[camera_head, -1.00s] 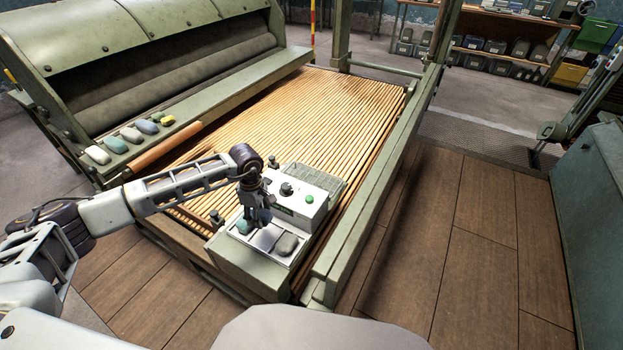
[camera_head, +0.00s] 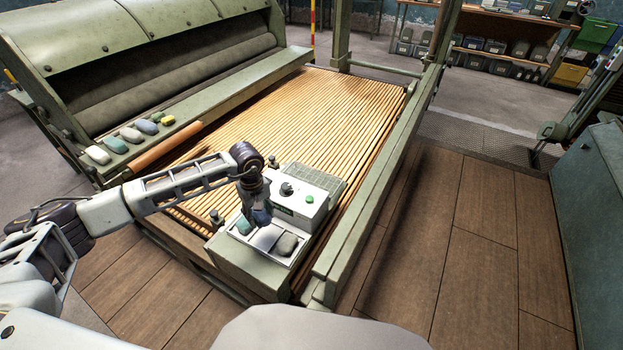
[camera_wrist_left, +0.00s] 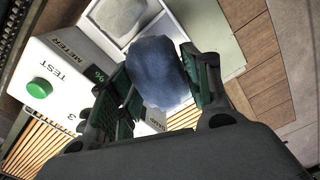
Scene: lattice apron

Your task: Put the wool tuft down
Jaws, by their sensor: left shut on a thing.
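My left gripper (camera_head: 258,217) is shut on a blue wool tuft (camera_wrist_left: 158,72). In the left wrist view the tuft sits between the two green-padded fingers. In the head view the gripper is over the pale tray (camera_head: 268,254) beside the test meter; whether the tuft touches the tray is unclear. A grey tuft (camera_head: 287,244) lies in the tray's right compartment and also shows in the wrist view (camera_wrist_left: 118,14). A teal tuft (camera_head: 243,226) lies in the left compartment, partly hidden. My right gripper is not in view.
The white meter box (camera_head: 300,200) with a green button and dark knob stands just behind the tray. Several coloured tufts, including a teal one (camera_head: 115,145), lie along the green ledge at left. The slatted lattice (camera_head: 310,110) behind is clear.

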